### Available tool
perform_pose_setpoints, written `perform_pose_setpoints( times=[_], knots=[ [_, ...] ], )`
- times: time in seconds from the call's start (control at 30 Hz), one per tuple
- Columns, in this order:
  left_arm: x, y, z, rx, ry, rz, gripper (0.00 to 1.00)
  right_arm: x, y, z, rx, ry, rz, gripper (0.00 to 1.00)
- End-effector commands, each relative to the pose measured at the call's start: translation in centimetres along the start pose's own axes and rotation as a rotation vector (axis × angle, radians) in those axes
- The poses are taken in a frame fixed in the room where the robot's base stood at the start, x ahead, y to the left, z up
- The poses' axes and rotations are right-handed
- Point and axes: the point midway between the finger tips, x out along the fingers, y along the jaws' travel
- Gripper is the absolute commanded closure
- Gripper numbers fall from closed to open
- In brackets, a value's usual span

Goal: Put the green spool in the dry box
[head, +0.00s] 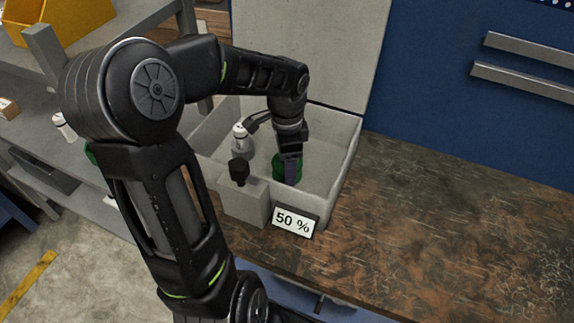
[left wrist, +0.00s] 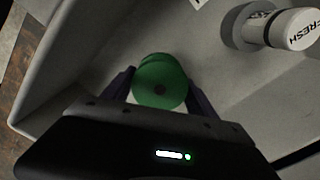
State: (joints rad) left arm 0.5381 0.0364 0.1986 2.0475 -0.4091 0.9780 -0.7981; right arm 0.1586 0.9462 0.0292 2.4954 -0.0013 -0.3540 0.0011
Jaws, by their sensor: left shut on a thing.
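The green spool (head: 279,165) is inside the open grey dry box (head: 345,165) in the head view. My left gripper (head: 290,172) reaches down into the box and is shut on the spool. In the left wrist view the spool (left wrist: 159,82) sits between the two dark fingers (left wrist: 160,90), one on each side. The box floor shows close below it; I cannot tell whether the spool touches the floor. My right gripper is not in view.
A white bottle (head: 240,136) stands in the box's left part. A "50 %" sign (head: 295,222) is at the box's front. The lid (head: 310,50) stands open behind. The worktop (head: 450,240) to the right is clear. Shelves (head: 95,145) stand at left.

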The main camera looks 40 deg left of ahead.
Motion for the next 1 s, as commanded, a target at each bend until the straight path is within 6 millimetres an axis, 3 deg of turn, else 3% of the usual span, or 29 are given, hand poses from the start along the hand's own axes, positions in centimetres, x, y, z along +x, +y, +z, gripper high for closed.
perform_pose_setpoints(
  times=[0.1,0.47,0.5,0.77,1.0],
  knots=[
    [1.12,0.04,0.00,0.000,0.001,0.001,0.76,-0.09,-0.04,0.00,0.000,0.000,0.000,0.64],
    [1.55,0.02,-0.03,0.000,0.001,0.000,0.76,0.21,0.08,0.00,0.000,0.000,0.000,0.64],
    [1.59,0.02,-0.03,0.000,0.001,0.000,0.33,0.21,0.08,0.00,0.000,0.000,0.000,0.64],
    [1.48,0.02,-0.02,0.000,0.001,0.000,0.12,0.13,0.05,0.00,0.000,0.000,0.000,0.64],
    [1.43,0.01,-0.02,0.000,0.001,0.000,0.12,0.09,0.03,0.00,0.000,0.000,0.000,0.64]
  ],
)
